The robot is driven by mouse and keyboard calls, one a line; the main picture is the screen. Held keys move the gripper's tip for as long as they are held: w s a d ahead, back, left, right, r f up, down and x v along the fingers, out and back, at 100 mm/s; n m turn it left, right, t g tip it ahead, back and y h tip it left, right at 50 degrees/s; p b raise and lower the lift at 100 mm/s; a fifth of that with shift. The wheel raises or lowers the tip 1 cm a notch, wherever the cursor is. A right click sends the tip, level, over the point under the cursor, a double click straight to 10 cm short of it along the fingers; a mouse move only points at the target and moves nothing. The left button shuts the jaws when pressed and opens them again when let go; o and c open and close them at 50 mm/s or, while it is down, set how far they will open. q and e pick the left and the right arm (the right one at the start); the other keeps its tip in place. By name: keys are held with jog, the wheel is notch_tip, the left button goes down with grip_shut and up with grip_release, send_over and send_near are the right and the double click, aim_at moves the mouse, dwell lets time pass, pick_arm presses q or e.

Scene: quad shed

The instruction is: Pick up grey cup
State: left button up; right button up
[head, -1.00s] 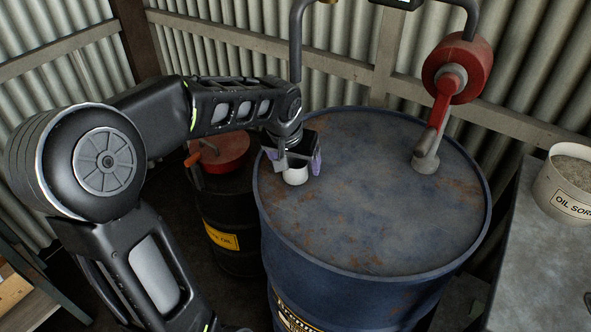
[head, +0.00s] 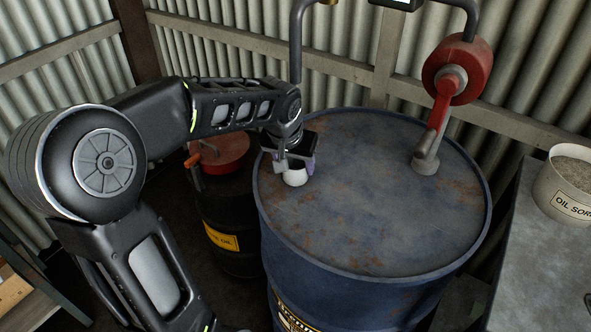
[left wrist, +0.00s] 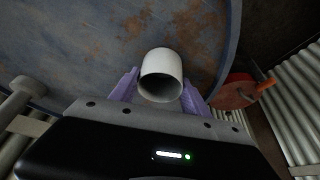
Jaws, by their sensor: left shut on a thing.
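The grey cup (head: 294,178) is a small, pale, open-topped cup on the rusty top of the blue drum, near its left rim. In the left wrist view the cup (left wrist: 161,76) shows its round mouth between the two purple finger pads. My left gripper (head: 293,163) is shut on the cup, one finger on each side; it also shows in the left wrist view (left wrist: 159,88). The gripper hides part of the cup in the head view. I cannot tell whether the cup's base touches the drum. My right gripper is not in view.
The blue drum (head: 370,220) carries a red hand pump (head: 450,80) at its back right. A dark drum with a red top (head: 222,152) stands to the left. A bench at right holds a white oil tub (head: 568,190). The drum top's middle is clear.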

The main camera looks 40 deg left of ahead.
pick_arm(q)
jog(key=shift+r, duration=0.15)
jog(key=shift+r, duration=0.5)
jog(key=shift+b+v, duration=0.35)
jog(key=shift+v, duration=0.8)
jog(key=s+d+b, duration=0.1)
jog(key=s+d, duration=0.1)
jog(key=s, duration=0.6)
jog(key=s+d+b, duration=0.2)
jog(key=s+d, duration=0.1)
jog(key=s, duration=0.5)
jog(key=shift+s, duration=0.25)
jog(key=shift+a, duration=0.1)
